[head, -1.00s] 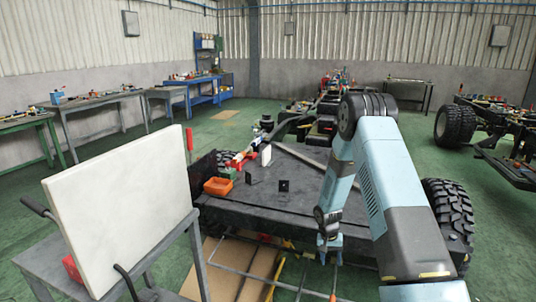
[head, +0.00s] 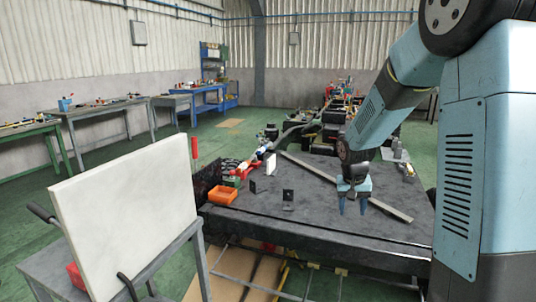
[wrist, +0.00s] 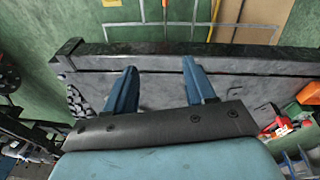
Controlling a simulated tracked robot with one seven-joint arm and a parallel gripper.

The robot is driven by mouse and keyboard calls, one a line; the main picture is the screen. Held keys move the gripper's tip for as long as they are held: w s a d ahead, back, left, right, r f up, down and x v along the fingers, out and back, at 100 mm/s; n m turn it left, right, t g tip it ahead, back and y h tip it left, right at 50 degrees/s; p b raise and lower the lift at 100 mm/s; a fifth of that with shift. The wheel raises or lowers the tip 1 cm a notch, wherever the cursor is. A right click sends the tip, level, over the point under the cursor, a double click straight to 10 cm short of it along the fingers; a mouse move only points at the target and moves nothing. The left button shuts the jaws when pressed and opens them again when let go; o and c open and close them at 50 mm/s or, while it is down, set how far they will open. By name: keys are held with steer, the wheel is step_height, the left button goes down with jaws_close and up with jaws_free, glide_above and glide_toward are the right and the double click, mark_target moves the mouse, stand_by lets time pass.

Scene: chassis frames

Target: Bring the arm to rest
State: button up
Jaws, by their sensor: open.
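My gripper (head: 354,205) hangs from my light-blue arm over the dark flat deck (head: 315,222) of the chassis, fingers pointing down. In the wrist view its two blue fingers (wrist: 158,75) are apart, with nothing between them. The deck (wrist: 240,88) lies below the fingers. My arm is bent, with its upper links at the right of the head view.
On the deck are an orange bin (head: 222,194), two small black brackets (head: 288,200) and a long grey bar (head: 345,187). A white panel (head: 125,215) on a cart stands at front left. Workbenches (head: 98,108) line the left wall. Green floor is open between.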

steer(key=s+a+r+n+t, duration=0.1)
steer(key=s+r+t, duration=0.1)
steer(key=s+r, duration=1.2)
steer(key=s+r+t, duration=0.1)
steer(key=s+r, duration=0.1)
steer(key=s, duration=0.5)
steer(key=s+a+r+n+t+y, duration=0.1)
steer(key=s+r, duration=0.1)
steer(key=s, duration=0.5)
steer(key=shift+a, duration=0.2)
